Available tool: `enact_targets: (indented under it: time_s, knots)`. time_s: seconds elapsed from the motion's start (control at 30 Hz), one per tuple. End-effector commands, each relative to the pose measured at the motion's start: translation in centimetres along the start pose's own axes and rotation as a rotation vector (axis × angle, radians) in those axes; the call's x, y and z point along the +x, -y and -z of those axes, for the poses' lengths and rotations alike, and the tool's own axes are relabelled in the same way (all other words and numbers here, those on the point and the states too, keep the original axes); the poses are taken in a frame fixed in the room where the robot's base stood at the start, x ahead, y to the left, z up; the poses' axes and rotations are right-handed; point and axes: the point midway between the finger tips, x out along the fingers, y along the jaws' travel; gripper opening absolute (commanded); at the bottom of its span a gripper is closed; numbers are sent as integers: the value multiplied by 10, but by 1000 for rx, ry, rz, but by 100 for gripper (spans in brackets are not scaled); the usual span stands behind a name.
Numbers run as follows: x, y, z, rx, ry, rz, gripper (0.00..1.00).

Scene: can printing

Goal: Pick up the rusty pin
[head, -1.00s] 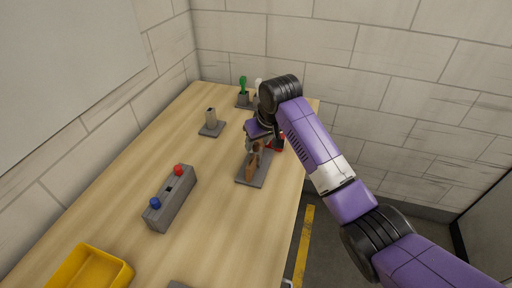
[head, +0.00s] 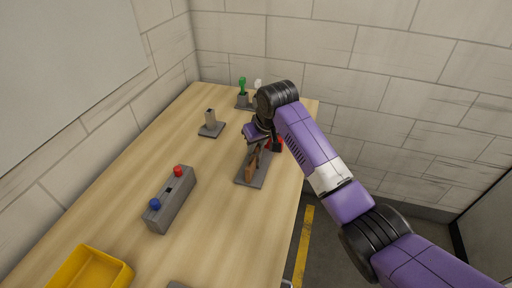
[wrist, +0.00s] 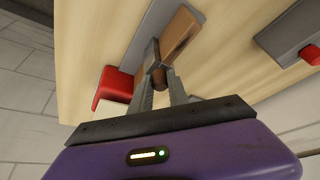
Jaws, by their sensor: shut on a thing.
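The rusty pin (wrist: 157,76) is a small dark brown piece between the two fingertips of my gripper (wrist: 160,82) in the wrist view. My gripper is shut on it. Beside it stands an orange-brown block (wrist: 180,34) on a grey base plate (wrist: 150,26). Whether the pin touches the block or the plate I cannot tell. In the head view my gripper (head: 257,144) is over the far part of the grey base plate (head: 250,181), close to the brown block (head: 251,169). The pin is too small to make out there.
A red block (head: 276,144) sits right beside the plate, near the table's right edge. A grey button box (head: 172,204) stands front left, with a yellow tray (head: 78,278) nearer. A grey post (head: 210,117) stands behind left; a green-topped tool (head: 242,84) is at the back.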

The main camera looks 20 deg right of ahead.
Motion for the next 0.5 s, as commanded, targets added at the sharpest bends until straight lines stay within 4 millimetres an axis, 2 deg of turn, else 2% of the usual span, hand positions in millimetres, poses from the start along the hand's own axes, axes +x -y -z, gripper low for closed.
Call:
enact_targets:
  time_s: [0.27,0.5]
  knots:
    - [-20,0,10,0,-4,0,0]
    - [-61,0,29,-1,-7,0,0]
